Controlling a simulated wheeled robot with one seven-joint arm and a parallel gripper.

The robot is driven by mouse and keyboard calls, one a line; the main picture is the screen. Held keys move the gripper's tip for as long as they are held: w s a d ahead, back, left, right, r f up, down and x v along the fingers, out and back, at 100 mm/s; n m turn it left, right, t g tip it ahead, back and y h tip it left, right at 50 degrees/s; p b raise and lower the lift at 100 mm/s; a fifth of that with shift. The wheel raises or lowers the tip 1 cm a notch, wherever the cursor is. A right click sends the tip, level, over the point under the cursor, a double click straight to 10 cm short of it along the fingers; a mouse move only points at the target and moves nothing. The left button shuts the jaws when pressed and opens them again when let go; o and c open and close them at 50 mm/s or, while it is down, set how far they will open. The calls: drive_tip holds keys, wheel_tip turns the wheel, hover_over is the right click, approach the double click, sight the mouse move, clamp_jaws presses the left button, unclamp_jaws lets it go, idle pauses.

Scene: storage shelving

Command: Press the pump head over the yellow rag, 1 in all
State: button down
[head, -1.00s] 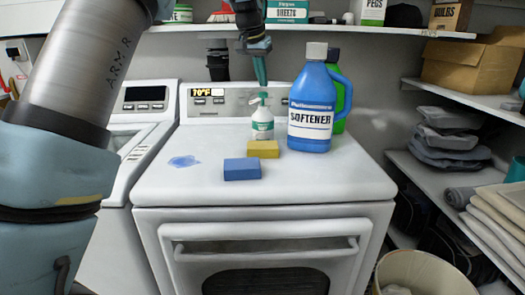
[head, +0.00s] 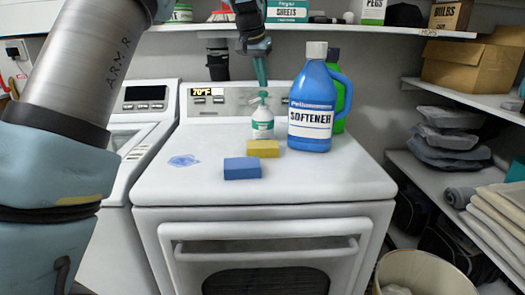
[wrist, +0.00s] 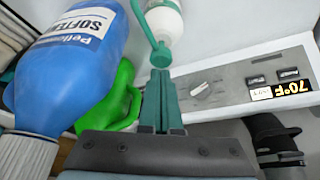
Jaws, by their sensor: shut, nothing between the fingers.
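A small white pump bottle with a green label (head: 263,127) stands upright on the dryer top, behind the yellow rag (head: 263,148), which looks like a folded block. Its green pump head (head: 262,97) has a nozzle pointing toward the front left. My gripper (head: 262,83) is shut and empty, pointing down, with its fingertips at or just above the pump head. In the wrist view the closed green fingertips (wrist: 160,74) meet the edge of the pump head (wrist: 160,55); I cannot tell if they press on it.
A blue softener bottle (head: 310,110) stands close on the right, with a green bottle (head: 337,85) behind it. A blue block (head: 242,168) and a blue smear (head: 184,161) lie in front. A shelf (head: 390,31) runs above.

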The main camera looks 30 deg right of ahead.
drive_tip(key=shift+f+b, duration=0.65)
drive_tip(key=shift+f, duration=0.65)
drive_tip(key=shift+r+p, duration=1.25)
drive_tip(key=shift+r, duration=0.15)
wheel_tip(320, 180, up, 6)
drive_tip(key=p, duration=0.5)
drive_tip(key=shift+p, duration=0.3)
